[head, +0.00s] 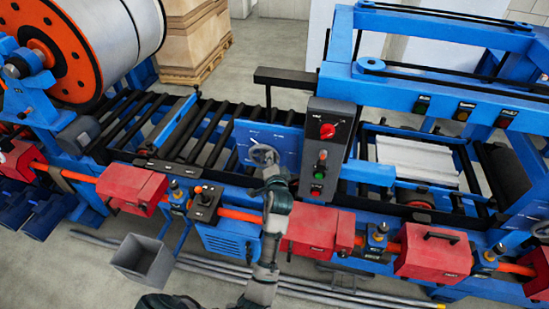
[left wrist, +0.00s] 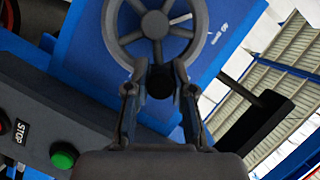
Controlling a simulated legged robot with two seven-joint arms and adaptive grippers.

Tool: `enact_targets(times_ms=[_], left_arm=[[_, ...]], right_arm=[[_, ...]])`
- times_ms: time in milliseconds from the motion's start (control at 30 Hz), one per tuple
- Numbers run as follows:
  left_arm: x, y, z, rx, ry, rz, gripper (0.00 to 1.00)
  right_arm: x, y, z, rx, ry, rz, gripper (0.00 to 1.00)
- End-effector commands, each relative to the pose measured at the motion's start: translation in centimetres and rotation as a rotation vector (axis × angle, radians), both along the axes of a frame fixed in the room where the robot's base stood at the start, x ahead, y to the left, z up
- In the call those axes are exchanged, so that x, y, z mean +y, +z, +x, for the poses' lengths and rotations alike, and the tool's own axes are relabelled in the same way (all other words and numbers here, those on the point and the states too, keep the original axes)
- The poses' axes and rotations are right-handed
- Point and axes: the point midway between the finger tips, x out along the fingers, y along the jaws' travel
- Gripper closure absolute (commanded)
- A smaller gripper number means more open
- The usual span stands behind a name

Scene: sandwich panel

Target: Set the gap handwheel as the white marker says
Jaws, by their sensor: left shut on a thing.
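The gap handwheel (head: 263,154) is a grey spoked wheel on a blue panel (head: 286,145). It shows large at the top of the left wrist view (left wrist: 190,33), cut off by the upper edge. My left gripper (head: 271,177) is at the wheel's lower side. In the left wrist view its two fingers (left wrist: 157,82) stand either side of a dark knob at the bottom of the rim, and it is shut on the handwheel there. Small white marks (left wrist: 222,26) show on the blue panel, too small to read. My right gripper is not in view.
A dark control box (head: 326,148) with a red knob and green button stands just right of the handwheel. Red boxes (head: 310,231) line the machine's front. A grey bin (head: 143,260) stands on the floor at the left.

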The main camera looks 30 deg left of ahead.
Motion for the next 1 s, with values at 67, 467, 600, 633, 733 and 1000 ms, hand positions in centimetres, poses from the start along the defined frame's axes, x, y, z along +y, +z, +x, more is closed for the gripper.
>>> enact_targets(times_ms=[67,467,600,633,733,1000], left_arm=[[0.3,0.7,-0.1,-0.023,0.001,-0.069,1.00],[1.8,1.4,-0.4,-0.101,0.001,-0.400,1.00],[2.2,1.6,-0.5,-0.119,0.002,-0.483,1.00],[2.3,1.6,-0.5,-0.122,0.002,-0.498,1.00],[2.5,1.6,-0.6,-0.131,0.003,-0.540,1.00],[2.8,1.6,-0.7,-0.143,0.003,-0.597,1.00]], right_arm=[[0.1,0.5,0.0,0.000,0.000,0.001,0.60],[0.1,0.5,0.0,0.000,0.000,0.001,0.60],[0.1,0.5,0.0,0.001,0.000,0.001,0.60],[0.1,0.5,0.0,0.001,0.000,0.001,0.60],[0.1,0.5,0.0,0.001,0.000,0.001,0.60],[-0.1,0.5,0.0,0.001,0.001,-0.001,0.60]])
